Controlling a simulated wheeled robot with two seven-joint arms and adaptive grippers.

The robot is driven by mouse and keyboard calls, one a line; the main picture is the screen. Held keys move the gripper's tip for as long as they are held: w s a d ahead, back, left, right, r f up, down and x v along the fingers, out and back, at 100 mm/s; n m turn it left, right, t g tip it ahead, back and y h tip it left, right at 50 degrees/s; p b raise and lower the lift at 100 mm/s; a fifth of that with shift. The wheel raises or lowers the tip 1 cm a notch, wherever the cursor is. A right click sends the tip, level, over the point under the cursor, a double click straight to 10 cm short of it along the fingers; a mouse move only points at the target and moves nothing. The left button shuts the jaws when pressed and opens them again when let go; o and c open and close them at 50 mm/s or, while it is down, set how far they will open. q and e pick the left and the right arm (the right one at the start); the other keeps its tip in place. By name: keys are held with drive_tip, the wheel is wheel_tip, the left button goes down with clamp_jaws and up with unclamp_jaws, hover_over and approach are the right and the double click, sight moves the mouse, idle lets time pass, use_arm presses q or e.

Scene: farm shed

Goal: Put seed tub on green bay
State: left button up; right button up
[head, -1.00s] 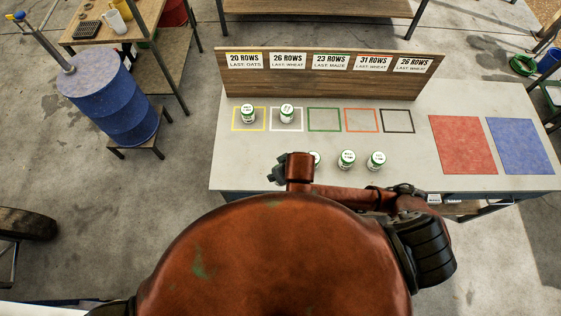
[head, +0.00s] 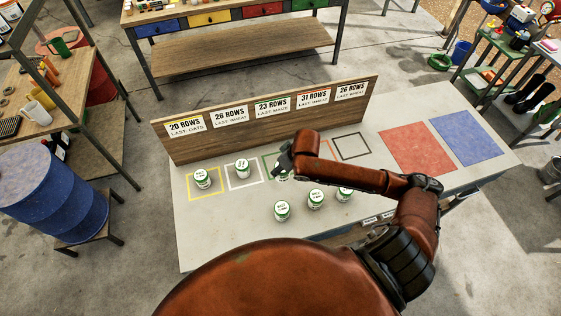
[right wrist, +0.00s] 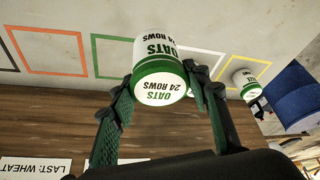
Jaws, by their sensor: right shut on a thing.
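My right gripper (head: 284,162) is shut on a white seed tub with a green lid (head: 281,175). In the right wrist view the tub (right wrist: 160,70) sits between the two fingers (right wrist: 158,90), and its label reads OATS 24 ROWS. In the head view the tub is over the green bay (head: 266,168), a green outline on the table, and my gripper partly hides both. The green outline also shows behind the tub in the right wrist view (right wrist: 94,55). I cannot tell whether the tub touches the table. My left gripper is out of view.
Similar tubs stand in the yellow bay (head: 190,189) and white bay (head: 231,180). Three more tubs, one at the front left (head: 282,211), stand in front of the bays. A wooden board (head: 250,131) with row signs rises behind. Red (head: 418,147) and blue (head: 468,137) mats at right are clear.

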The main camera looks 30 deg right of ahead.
use_arm(q)
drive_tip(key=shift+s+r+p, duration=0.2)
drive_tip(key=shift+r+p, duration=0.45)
drive_tip(key=shift+p, duration=0.05)
use_arm(e)
drive_tip(key=shift+w+d+f, duration=1.2)
drive_tip(key=shift+w+f, duration=0.9)
drive_tip(key=shift+w+d+f, duration=1.15)
drive_tip(key=shift+w+f, duration=0.95)
drive_tip(key=shift+f, duration=0.05)
drive_tip(key=shift+w+d+f, duration=1.2)
drive_tip(key=shift+w+f, duration=0.9)
drive_tip(key=shift+f, duration=0.1)
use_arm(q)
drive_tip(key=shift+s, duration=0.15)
use_arm(e)
drive_tip(key=o, duration=1.3)
drive_tip(key=shift+c, duration=0.2)
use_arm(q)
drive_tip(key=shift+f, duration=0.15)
use_arm(e)
drive_tip(key=v, duration=1.2)
drive_tip(key=shift+s, duration=0.15)
